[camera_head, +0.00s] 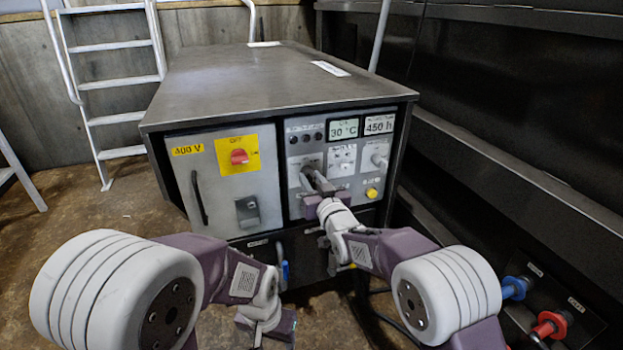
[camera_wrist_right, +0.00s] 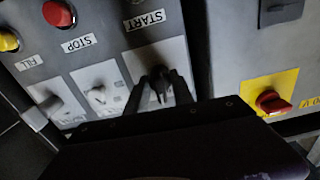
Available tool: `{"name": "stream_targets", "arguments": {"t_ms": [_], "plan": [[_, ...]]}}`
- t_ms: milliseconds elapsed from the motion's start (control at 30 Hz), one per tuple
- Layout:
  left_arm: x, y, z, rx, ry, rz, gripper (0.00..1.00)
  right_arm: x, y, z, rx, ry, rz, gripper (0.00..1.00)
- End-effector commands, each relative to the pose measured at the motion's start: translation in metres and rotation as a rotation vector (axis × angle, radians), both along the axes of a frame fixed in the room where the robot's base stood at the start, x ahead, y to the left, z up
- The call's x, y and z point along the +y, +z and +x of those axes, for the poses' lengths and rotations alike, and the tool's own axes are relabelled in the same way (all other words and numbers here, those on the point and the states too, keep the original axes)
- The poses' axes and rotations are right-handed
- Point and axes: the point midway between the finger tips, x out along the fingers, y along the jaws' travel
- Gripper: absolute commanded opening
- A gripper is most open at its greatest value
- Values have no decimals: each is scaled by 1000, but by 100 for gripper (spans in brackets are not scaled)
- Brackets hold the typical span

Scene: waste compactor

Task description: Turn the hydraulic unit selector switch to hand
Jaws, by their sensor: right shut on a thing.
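The grey control panel (camera_head: 337,165) on the cabinet front carries a row of three selector switches. My right gripper (camera_head: 313,174) is at the left switch of this row. In the right wrist view, which sees the panel turned over, my gripper's two dark fingers (camera_wrist_right: 161,78) are on either side of the dark knob of that selector switch (camera_wrist_right: 160,88), shut on it. The fingers hide part of the knob, and its label and exact setting cannot be read. My left gripper (camera_head: 283,322) is low in front of the cabinet, away from the panel, its fingers unclear.
Beside it are two pale switches, the middle one (camera_wrist_right: 97,96) and the outer one (camera_wrist_right: 48,104). A red stop button (camera_wrist_right: 58,13) and a yellow button (camera_head: 372,193) are close by. A red main switch (camera_head: 239,156) is on the left door. A dark wall (camera_head: 520,120) bounds the right.

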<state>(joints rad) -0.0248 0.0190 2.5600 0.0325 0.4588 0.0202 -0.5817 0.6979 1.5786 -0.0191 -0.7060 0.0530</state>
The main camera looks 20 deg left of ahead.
Motion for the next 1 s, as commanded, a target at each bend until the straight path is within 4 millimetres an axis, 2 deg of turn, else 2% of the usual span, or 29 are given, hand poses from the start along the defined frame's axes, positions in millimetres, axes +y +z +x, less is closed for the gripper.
{"name": "stream_targets", "arguments": {"t_ms": [600, 1000], "plan": [[0, 11, 0, 0, 0, 0, 58, 0, 0, 0, -312, 0, -464, 0], [0, 14, 0, 0, 0, 0, 58, 0, 0, 0, -436, 1, -649, 0]]}}
